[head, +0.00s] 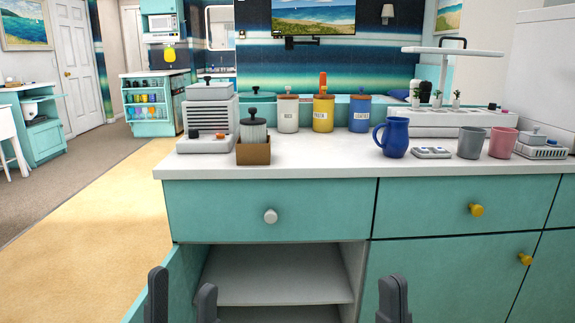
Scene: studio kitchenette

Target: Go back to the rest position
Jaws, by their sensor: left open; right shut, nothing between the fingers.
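My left gripper (182,296) shows at the bottom of the head view, left of centre. Its two dark grey fingers point up and stand apart, with nothing visible between them. It is in front of the open teal cabinet door (183,268); I cannot tell whether it touches it. My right gripper (393,298) is at the bottom, right of centre, in front of a closed teal cabinet front. Its fingers are together and hold nothing. Both arms are below the picture's edge.
The open cabinet (280,275) shows a bare upper shelf. Above it is a closed drawer with a white knob (270,216). The white counter (330,174) holds a blue pitcher (392,138), mugs, canisters and a brown box (253,152). Open floor (90,225) lies left.

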